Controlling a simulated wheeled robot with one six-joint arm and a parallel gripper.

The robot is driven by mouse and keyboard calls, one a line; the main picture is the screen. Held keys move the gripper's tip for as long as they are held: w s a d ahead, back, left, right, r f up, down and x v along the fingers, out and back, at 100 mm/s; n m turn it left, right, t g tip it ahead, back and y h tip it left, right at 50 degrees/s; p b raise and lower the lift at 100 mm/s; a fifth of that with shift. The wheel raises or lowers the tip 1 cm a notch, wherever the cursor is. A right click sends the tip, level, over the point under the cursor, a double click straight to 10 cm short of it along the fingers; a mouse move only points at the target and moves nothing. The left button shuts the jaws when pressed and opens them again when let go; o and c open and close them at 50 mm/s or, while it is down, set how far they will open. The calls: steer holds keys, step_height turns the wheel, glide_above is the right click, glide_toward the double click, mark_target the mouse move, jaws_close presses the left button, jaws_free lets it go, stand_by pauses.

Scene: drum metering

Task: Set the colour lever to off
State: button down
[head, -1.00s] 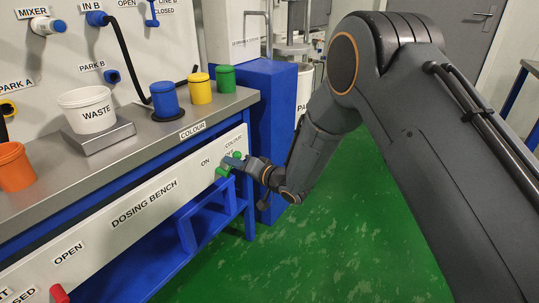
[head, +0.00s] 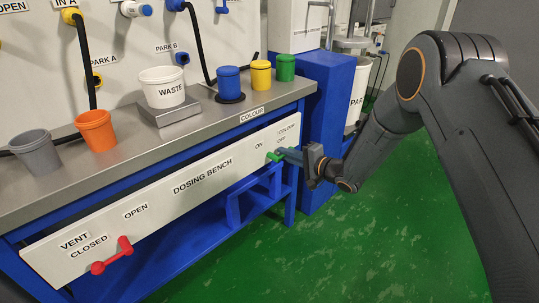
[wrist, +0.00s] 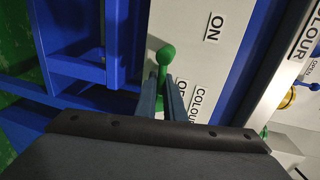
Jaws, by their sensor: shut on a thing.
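The green colour lever (head: 272,157) is on the white front panel of the dosing bench, near its right end, by the COLOUR, ON and OFF labels. My gripper (head: 281,154) is at the lever, its blue-grey fingers shut on it. In the wrist view the lever's green ball end (wrist: 165,53) sticks out beyond the fingers (wrist: 165,98), on the ON label's side. The ON label (wrist: 212,28) is clear there, while the OFF label (wrist: 181,85) is partly hidden by the gripper. The lever's other end is hidden by the gripper.
A red vent lever (head: 112,255) is at the panel's left end. On the bench top stand a grey cup (head: 36,152), an orange cup (head: 97,131), a white WASTE tub (head: 163,88) and blue, yellow and green pots. A blue cabinet (head: 325,125) stands right of the bench. Green floor is open in front.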

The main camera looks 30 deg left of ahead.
steer(key=shift+w+r, duration=0.2)
steer(key=shift+w, duration=0.15)
steer(key=c, duration=1.8)
jaws_free()
steer(key=shift+w+d+f, duration=0.1)
steer(key=shift+d+f, duration=0.05)
steer(key=shift+c, duration=0.2)
steer(key=shift+s, duration=0.2)
steer(key=p+v, duration=0.1)
steer(key=v, duration=0.6)
steer(key=shift+d, duration=0.3)
steer(key=shift+s, duration=0.1)
